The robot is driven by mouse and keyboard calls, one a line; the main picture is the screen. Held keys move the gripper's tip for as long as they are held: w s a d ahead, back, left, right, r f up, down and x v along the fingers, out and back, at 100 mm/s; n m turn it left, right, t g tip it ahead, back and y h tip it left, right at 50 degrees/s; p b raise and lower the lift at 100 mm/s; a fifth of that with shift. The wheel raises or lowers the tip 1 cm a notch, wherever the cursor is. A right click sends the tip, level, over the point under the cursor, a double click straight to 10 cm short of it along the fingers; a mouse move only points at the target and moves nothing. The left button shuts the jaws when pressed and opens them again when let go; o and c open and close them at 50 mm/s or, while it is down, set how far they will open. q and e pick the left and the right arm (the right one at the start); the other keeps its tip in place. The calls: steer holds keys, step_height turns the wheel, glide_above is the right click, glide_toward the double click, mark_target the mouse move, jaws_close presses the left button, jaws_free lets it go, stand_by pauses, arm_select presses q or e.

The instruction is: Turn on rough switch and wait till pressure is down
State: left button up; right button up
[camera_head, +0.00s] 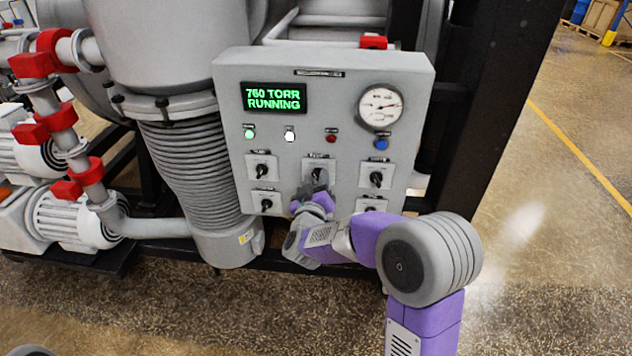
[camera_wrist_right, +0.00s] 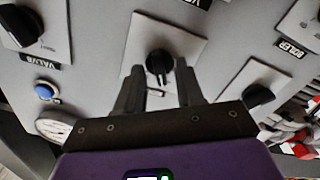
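The grey control panel (camera_head: 230,110) has a display (camera_head: 274,98) reading "760 TORR RUNNING" in green. A round white gauge (camera_head: 380,106) is at its upper right. Several black rotary switches sit below; their labels are too small to read in the head view. My right gripper (camera_head: 319,181) is at the upper middle switch, partly covering it. In the right wrist view, my open right fingers (camera_wrist_right: 158,70) stand on either side of this switch's black knob (camera_wrist_right: 160,63), with a gap on both sides. Its label is mostly hidden by the fingers. My left gripper is not in view.
A left switch (camera_head: 261,169) and a right switch (camera_head: 376,178) flank the middle one. Green (camera_head: 249,134), white (camera_head: 290,136), red (camera_head: 331,138) and blue (camera_head: 381,144) indicators or buttons sit above. A ribbed grey column (camera_head: 185,160) stands left of the panel. Open floor lies right.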

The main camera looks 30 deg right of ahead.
jaws_close()
stand_by(0.3)
steer(key=m+b, duration=0.4)
steer(key=m, duration=0.2)
steer(key=shift+f, duration=0.1)
steer(key=m+b, duration=0.4)
steer(key=m, duration=0.1)
steer(key=shift+s+d+m, duration=0.1)
steer(key=shift+m, duration=0.3)
stand_by(0.4)
jaws_free()
